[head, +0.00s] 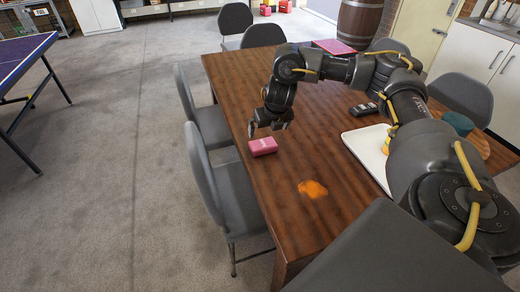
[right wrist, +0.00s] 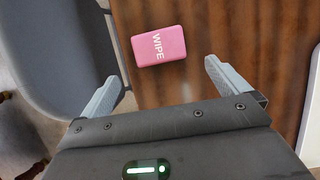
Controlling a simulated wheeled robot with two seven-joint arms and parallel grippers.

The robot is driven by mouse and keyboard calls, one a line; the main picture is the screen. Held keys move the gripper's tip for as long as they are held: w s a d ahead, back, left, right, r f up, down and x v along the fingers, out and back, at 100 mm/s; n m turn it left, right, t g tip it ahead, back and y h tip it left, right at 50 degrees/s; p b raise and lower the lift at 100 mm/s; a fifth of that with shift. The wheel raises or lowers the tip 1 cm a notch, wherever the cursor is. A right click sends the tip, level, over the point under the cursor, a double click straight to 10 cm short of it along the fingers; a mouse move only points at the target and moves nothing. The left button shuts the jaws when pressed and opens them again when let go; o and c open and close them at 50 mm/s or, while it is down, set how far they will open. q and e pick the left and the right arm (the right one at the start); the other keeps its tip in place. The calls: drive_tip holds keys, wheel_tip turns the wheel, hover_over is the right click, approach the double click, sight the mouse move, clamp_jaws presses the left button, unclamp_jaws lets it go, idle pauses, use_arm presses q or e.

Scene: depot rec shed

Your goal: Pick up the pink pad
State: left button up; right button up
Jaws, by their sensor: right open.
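The pink pad (head: 263,146) lies flat on the brown table near its left edge in the head view. In the right wrist view the pad (right wrist: 158,46) has the word WIPE on it and sits ahead of the fingers, nearer the left one. My right gripper (head: 268,128) is open and empty, just above and behind the pad. Its two fingers (right wrist: 165,82) stand apart in the right wrist view, and neither visibly touches the pad. My left gripper is in neither view.
The table (head: 240,85) has an orange spill (head: 313,189), a white tray (head: 360,142), a dark remote-like object (head: 363,109) and a pink flat item (head: 334,46) at the far end. Grey chairs (head: 206,170) line the left edge, close to the pad.

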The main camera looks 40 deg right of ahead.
hover_over(263, 144)
drive_tip(key=s, duration=0.2)
drive_tip(key=f, duration=0.4)
drive_tip(key=shift+s+a+f, duration=0.1)
drive_tip(key=shift+a+f, duration=0.2)
drive_tip(key=shift+f, duration=0.45)
drive_tip(key=x, duration=0.3)
drive_tip(key=shift+w+f+p, duration=0.2)
drive_tip(key=shift+f+p, duration=0.1)
drive_tip(key=shift+p, duration=0.05)
drive_tip(key=shift+w+d+f, duration=0.15)
drive_tip(key=shift+w+f, duration=0.05)
drive_tip(key=shift+f, duration=0.2)
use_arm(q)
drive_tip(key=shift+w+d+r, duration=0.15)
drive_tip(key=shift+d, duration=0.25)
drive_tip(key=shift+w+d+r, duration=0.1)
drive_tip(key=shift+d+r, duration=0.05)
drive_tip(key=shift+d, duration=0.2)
